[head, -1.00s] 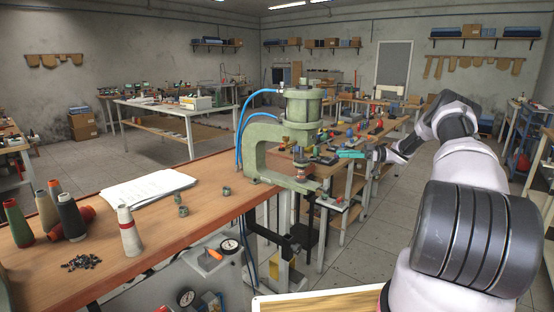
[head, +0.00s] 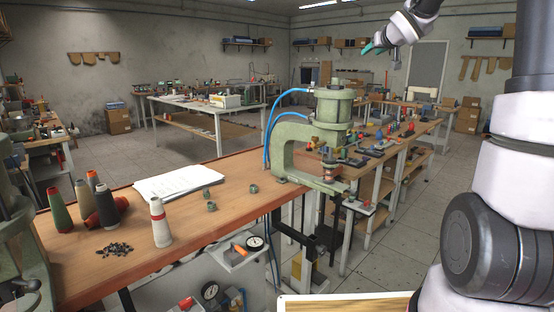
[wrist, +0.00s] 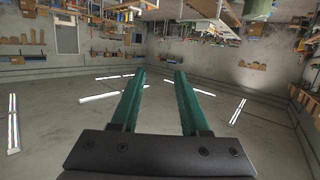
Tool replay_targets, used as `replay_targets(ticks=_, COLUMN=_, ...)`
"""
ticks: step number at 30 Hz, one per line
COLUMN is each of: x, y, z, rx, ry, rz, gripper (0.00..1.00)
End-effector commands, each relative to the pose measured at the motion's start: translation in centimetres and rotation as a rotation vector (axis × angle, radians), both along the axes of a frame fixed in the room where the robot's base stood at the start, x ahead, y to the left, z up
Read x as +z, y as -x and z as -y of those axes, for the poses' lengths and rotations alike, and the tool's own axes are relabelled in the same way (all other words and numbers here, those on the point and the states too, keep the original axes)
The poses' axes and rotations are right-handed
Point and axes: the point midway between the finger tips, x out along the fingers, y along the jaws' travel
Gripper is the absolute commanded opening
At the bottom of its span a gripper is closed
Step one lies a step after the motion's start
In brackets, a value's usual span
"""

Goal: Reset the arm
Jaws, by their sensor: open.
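My gripper (head: 374,48) is raised high at the top of the head view, above and behind the green pneumatic press (head: 328,130). Its green fingers point to the left there. In the wrist view the two green fingers of my gripper (wrist: 158,75) stand apart with nothing between them, so it is open and empty. The wrist view shows the room upside down, with the ceiling lights beyond the fingers. My arm rises along the right side of the head view, and part of it is cut off by the top edge.
The wooden workbench (head: 120,240) holds papers (head: 178,183), thread cones (head: 160,222), small dark parts (head: 115,249) and small green pieces. A second press (head: 12,230) is cut off at the left edge. The air around my gripper is clear.

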Motion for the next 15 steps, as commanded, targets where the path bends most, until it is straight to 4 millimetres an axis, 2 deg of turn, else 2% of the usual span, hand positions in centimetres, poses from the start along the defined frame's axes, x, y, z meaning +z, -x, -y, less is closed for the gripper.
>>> replay_targets(ticks=1, x=0.7, y=2.9, z=0.0, rx=-0.052, ry=-0.01, rz=-0.032, gripper=0.45)
replay_targets(ticks=3, x=0.5, y=6.8, z=0.3, rx=-0.12, ry=-0.031, rz=-0.094, gripper=0.45)
replay_targets(ticks=7, x=-0.9, y=14.7, z=0.2, rx=-0.216, ry=-0.092, rz=-0.225, gripper=0.45)
replay_targets(ticks=11, x=-3.6, y=23.0, z=-0.9, rx=-0.263, ry=-0.182, rz=-0.375, gripper=0.45)
replay_targets(ticks=12, x=-4.6, y=25.5, z=-1.4, rx=-0.267, ry=-0.214, rz=-0.423, gripper=0.45)
replay_targets(ticks=15, x=-7.1, y=31.3, z=-3.1, rx=-0.253, ry=-0.292, rz=-0.538, gripper=0.45)
